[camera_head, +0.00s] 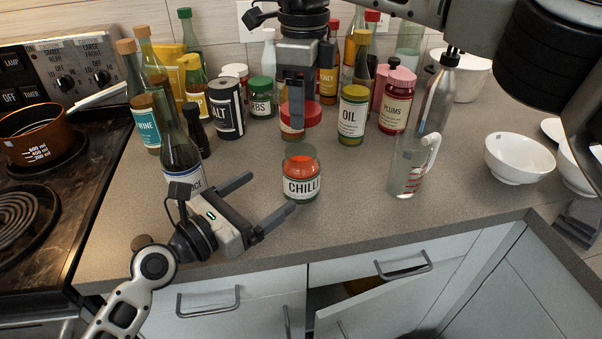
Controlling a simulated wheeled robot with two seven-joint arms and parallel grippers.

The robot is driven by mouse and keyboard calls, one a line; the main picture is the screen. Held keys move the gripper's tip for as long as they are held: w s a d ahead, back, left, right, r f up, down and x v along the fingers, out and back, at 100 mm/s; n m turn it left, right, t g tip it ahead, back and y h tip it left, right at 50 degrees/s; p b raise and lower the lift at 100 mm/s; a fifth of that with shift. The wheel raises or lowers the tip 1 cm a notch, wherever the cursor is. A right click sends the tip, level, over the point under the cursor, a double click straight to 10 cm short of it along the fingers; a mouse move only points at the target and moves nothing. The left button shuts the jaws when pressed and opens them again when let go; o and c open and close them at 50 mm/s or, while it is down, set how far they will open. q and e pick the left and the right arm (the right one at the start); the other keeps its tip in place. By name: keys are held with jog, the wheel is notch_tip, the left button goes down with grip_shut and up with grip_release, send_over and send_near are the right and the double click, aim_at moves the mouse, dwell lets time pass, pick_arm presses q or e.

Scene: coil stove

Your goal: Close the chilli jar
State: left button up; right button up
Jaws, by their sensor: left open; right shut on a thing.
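My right gripper (296,120) comes down from above, behind the jar. It is shut on a red lid (313,115), held above the counter and apart from the jar. My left gripper (271,190) is open at the jar's left, its fingers pointing toward the jar. I cannot tell whether a finger touches the glass.
A sauce bottle (181,150) stands close behind my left gripper. An oil jar (352,115), plums jar (397,102) and glass measuring jug (408,165) stand to the right. Several jars and bottles line the back.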

pick_arm(q)
jog(key=x, duration=1.2)
jog(key=shift+w+f, duration=0.1)
jog(key=c, duration=1.5)
pick_arm(e)
jog(key=shift+f, duration=0.1)
pick_arm(q)
jog(key=shift+o, duration=0.2)
jog(key=shift+a, duration=0.1)
pick_arm(e)
send_over(303, 151)
jog(key=shift+f, duration=2.5)
jog(key=shift+f, duration=0.85)
jog(key=shift+f, duration=0.55)
